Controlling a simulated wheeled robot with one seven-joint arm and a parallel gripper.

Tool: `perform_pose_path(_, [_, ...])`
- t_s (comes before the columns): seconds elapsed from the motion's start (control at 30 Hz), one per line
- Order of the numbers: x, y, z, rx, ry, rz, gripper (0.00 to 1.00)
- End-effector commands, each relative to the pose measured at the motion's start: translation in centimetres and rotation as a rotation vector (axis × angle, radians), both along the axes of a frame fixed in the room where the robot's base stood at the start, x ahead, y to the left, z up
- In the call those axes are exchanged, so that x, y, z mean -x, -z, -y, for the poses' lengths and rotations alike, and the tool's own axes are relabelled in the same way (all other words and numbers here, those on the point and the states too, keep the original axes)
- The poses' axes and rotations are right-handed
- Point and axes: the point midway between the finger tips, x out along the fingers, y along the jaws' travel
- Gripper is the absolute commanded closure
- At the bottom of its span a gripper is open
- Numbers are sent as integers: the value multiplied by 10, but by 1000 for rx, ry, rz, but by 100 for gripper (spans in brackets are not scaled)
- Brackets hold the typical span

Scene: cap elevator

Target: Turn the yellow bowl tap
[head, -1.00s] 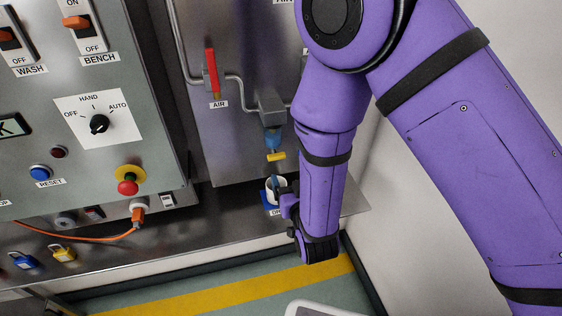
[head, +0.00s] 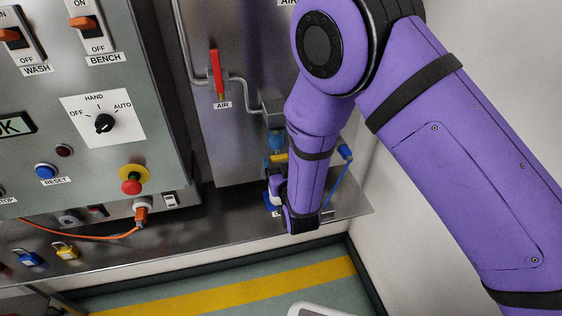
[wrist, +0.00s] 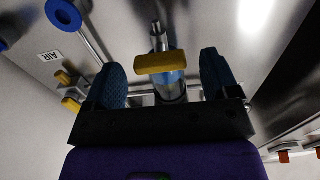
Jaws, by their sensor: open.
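The yellow tap (head: 279,157) sits under the blue filter bowl (head: 277,141) on the steel panel. In the wrist view the yellow tap (wrist: 161,62) is a short bar lying crosswise between my fingertips, with the blue bowl (wrist: 168,88) partly showing behind it. My gripper (wrist: 162,76) is open, one blue padded finger on each side of the tap with a gap at both sides. In the head view my gripper (head: 272,172) is just at and below the tap, largely hidden by my wrist.
A red AIR lever (head: 217,73) is on the panel to the left. The grey control box (head: 150,120) with switches stands further left. A steel shelf (head: 230,222) runs below, with yellow and blue padlocks at its left. A white wall is at right.

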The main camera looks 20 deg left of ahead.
Motion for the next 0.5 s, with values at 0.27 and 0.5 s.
perform_pose_path(0.27, [-5,0,-3,1,0,1,19])
perform_pose_path(0.5, [-5,0,-3,0,0,0,49])
